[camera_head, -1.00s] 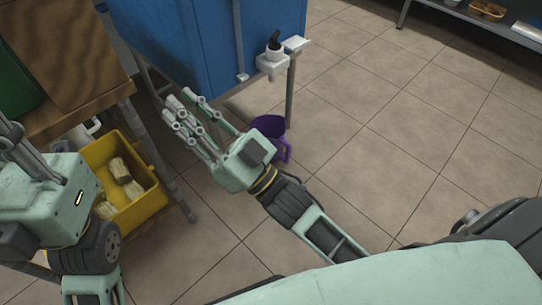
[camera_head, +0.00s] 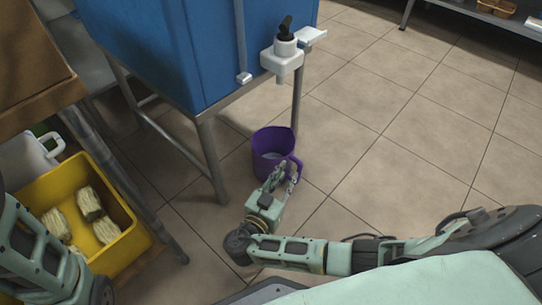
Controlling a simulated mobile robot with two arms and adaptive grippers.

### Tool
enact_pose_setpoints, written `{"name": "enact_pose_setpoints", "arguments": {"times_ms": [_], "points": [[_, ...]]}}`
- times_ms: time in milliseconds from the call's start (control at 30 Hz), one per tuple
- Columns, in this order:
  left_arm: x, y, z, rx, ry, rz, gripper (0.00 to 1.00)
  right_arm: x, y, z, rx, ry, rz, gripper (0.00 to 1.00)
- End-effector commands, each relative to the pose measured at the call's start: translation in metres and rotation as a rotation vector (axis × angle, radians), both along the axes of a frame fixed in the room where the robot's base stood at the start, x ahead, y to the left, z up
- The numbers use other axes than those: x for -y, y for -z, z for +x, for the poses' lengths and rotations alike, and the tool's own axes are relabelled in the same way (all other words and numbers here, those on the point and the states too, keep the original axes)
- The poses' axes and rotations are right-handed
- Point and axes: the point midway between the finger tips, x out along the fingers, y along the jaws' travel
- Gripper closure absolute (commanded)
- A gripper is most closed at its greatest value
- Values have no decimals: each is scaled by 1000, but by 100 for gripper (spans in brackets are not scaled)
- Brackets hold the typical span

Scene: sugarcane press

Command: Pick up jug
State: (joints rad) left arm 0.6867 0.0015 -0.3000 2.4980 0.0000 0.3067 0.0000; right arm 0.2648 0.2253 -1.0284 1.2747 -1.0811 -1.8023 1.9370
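The purple jug (camera_head: 268,146) stands upright on the tiled floor beside the front leg of the blue tank, below its white tap. Its handle is on the right side, toward me. My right gripper (camera_head: 279,181) is at the near side of the jug, close to the handle. Its fingers overlap the jug's lower right part in the picture, so I cannot tell if they touch it or how far they are spread. My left arm shows at the lower left edge, but its gripper's fingers are out of the picture.
The blue tank (camera_head: 160,45) stands on a metal frame, with a white tap (camera_head: 284,57) jutting out above the jug. A yellow crate (camera_head: 128,243) with pale blocks is at left, below a wooden table (camera_head: 35,65). The floor (camera_head: 400,150) at right is clear.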

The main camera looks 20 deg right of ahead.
Motion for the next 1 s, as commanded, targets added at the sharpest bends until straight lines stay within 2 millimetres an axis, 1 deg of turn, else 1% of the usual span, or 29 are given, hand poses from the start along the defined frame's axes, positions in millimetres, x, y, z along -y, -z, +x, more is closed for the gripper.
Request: {"name": "enact_pose_setpoints", "arguments": {"times_ms": [100,167,400,500,600,700,867,1000], "points": [[0,5,-4,10,0,-1,79,1,3,-8,47,32,-17,78],[0,11,-4,11,0,0,79,1,10,-9,55,37,-20,78],[0,44,-4,9,0,-1,79,1,55,-9,53,37,-19,78],[0,55,-4,9,0,-1,79,1,71,-9,53,37,-19,78],[0,63,-4,10,0,0,79,1,82,-9,53,37,-18,78],[0,64,-4,10,0,0,79,9,78,-4,56,37,-18,78],[0,68,-4,10,0,0,79,18,79,2,53,38,-19,78],[0,81,-5,11,0,0,79,38,80,15,55,37,-20,78]]}}
